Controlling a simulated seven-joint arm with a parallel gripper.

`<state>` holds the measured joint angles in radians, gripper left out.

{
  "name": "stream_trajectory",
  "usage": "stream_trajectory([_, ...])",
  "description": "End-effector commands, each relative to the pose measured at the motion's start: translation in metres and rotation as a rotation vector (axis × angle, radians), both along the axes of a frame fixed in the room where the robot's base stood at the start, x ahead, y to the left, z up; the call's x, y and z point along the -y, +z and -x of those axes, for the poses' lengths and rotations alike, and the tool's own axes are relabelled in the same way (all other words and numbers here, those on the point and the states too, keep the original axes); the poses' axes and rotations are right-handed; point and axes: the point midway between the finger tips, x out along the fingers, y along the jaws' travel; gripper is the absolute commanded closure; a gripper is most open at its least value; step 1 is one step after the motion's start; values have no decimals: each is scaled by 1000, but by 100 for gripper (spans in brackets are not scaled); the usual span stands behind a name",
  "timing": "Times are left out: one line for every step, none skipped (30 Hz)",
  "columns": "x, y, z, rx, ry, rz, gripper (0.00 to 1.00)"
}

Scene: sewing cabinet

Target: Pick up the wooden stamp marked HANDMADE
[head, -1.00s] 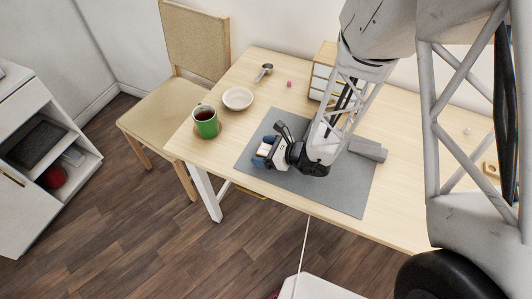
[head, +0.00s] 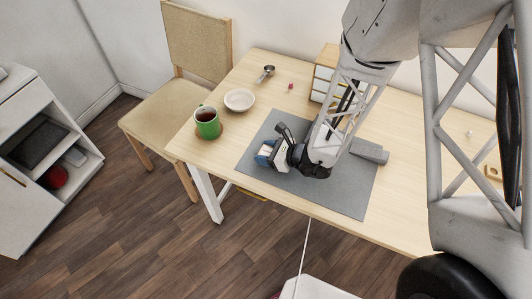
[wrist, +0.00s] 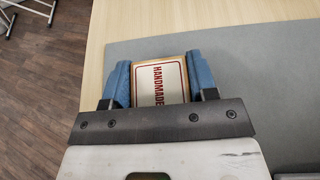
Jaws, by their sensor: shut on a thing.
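The wooden stamp (wrist: 160,82) has a white label reading HANDMADE in red and a wooden edge. In the wrist view it sits between the two blue finger pads of my gripper (wrist: 160,84), which is shut on it. In the head view my gripper (head: 268,154) is low over the left part of the grey mat (head: 345,200), and only a little of the stamp shows between the pads. I cannot tell whether the stamp still touches the mat.
A metal scoop (head: 265,73) and a small drawer unit (head: 324,75) are at the back. The mat's front is clear.

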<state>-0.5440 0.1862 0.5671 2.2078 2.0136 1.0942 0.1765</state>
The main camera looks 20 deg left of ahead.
Motion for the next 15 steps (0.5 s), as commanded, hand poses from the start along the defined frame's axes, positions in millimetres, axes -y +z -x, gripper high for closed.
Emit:
stream_trajectory([0, 1, 0, 1, 0, 0, 71])
stream_trajectory([0, 1, 0, 1, 0, 0, 71])
stream_trajectory([0, 2, 0, 1, 0, 0, 71])
stream_trajectory([0, 3, 0, 1, 0, -1, 71])
stream_trajectory([0, 4, 0, 1, 0, -1, 71])
stream_trajectory([0, 6, 0, 1, 0, -1, 71])
stream_trajectory([0, 8, 0, 1, 0, -1, 71])
stream_trajectory([0, 9, 0, 1, 0, -1, 71])
stream_trajectory([0, 12, 0, 1, -1, -1, 71])
stream_trajectory([0, 14, 0, 1, -1, -1, 71])
stream_trajectory([0, 16, 0, 1, -1, -1, 71])
stream_trajectory([0, 19, 0, 1, -1, -2, 71])
stream_trajectory([0, 22, 0, 2, 0, -2, 71])
stream_trajectory([0, 25, 0, 2, 0, -2, 71])
stream_trajectory([0, 29, 0, 2, 0, -2, 71])
